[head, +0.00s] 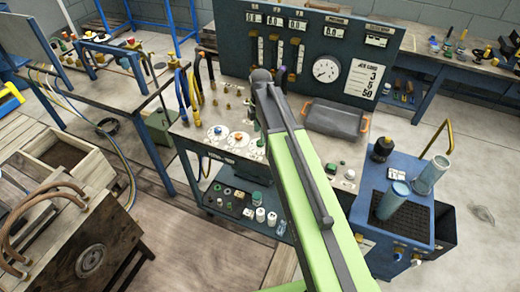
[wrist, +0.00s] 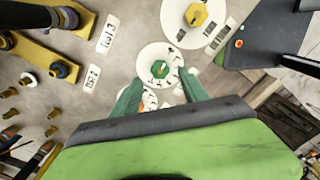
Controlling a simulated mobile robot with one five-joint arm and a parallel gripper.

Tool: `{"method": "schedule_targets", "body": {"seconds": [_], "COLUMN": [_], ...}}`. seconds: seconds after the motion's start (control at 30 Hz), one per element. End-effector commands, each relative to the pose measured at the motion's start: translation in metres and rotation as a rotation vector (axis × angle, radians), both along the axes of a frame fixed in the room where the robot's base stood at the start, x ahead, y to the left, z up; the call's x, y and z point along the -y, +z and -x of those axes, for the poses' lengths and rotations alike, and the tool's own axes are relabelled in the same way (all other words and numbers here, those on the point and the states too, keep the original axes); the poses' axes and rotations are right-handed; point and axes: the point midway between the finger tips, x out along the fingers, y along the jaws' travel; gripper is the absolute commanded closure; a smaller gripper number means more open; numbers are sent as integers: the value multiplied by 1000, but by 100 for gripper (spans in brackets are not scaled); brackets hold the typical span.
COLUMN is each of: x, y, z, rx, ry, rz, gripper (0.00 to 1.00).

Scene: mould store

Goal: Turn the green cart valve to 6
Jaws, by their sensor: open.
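The green cart valve (wrist: 159,69) is a small green knob on a round white dial (wrist: 150,52) with dark marks around its rim, in the wrist view. My gripper (wrist: 160,77) is open, its two green fingers apart on either side of the dial's lower part. The knob shows just beyond the gap between the fingertips, and nothing is held. I cannot read the number the knob points to. In the head view my arm covers part of the cart's dial row, and my fingertips cannot be made out clearly.
A yellow valve (wrist: 196,15) on its own white dial is close above right. Tags (wrist: 108,34) and yellow bars with hose fittings are at left. In the head view, a blue gauge panel (head: 323,70) stands behind the cart top, and a grey case (head: 333,120) lies right of my arm.

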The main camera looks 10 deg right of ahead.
Motion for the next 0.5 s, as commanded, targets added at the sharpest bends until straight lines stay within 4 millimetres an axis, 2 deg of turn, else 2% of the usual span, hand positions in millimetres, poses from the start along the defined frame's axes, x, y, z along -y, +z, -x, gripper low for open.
{"method": "schedule_targets", "body": {"seconds": [0.03,0.2,0.5], "x": [0,0,-1], "y": [-22,-45,-46], "z": [0,0,0], "rx": [0,0,0], "ry": [0,0,1], "rz": [0,0,0], "gripper": [49,49,49]}}
